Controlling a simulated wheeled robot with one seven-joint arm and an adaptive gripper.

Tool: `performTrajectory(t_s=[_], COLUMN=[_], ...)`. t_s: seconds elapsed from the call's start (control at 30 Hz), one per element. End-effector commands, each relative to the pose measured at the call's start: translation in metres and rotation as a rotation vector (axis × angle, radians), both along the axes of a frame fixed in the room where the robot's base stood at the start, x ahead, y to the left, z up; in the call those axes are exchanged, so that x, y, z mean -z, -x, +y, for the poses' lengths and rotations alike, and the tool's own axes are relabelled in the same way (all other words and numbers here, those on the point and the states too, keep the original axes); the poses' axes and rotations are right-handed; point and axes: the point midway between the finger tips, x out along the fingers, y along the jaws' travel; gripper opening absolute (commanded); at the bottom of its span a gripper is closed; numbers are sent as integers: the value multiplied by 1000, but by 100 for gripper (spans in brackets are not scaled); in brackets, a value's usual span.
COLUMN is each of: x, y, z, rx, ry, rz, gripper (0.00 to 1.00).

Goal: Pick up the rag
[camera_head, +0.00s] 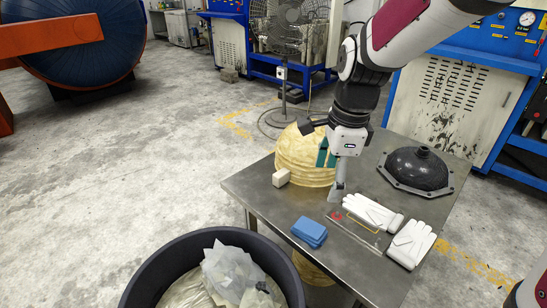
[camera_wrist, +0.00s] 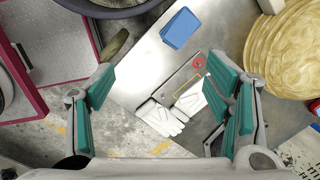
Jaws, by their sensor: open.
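A blue folded cloth, which looks like the rag (camera_head: 309,231), lies flat near the front left edge of the metal table (camera_head: 250,188). In the wrist view the blue rag (camera_wrist: 180,28) is near the top, beyond the fingers. My gripper (camera_head: 334,172) is above the table, behind and slightly right of the rag, apart from it. In the wrist view my gripper (camera_wrist: 163,98) has its teal finger pads spread wide with nothing between them but table, gloves and floor below.
White gloves (camera_head: 374,213) and a small tool strip with a red item (camera_head: 336,215) lie right of the rag. A yellow coil stack (camera_head: 305,160), a beige block (camera_head: 281,178) and a black domed mould (camera_head: 416,169) stand on the table. A dark bin (camera_head: 150,272) is at front left.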

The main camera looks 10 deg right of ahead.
Motion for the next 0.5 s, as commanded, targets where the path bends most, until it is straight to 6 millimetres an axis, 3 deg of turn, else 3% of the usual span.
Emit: performTrajectory(t_s=[0.03,0.2,0.3,0.5], x=[31,89,110,133], y=[-18,-56,-68,-76], z=[0,-2,-2,-4], rx=[116,465,594,698], ry=[-1,6,15,23], rz=[36,100,117,130], gripper=[72,72,72,72])
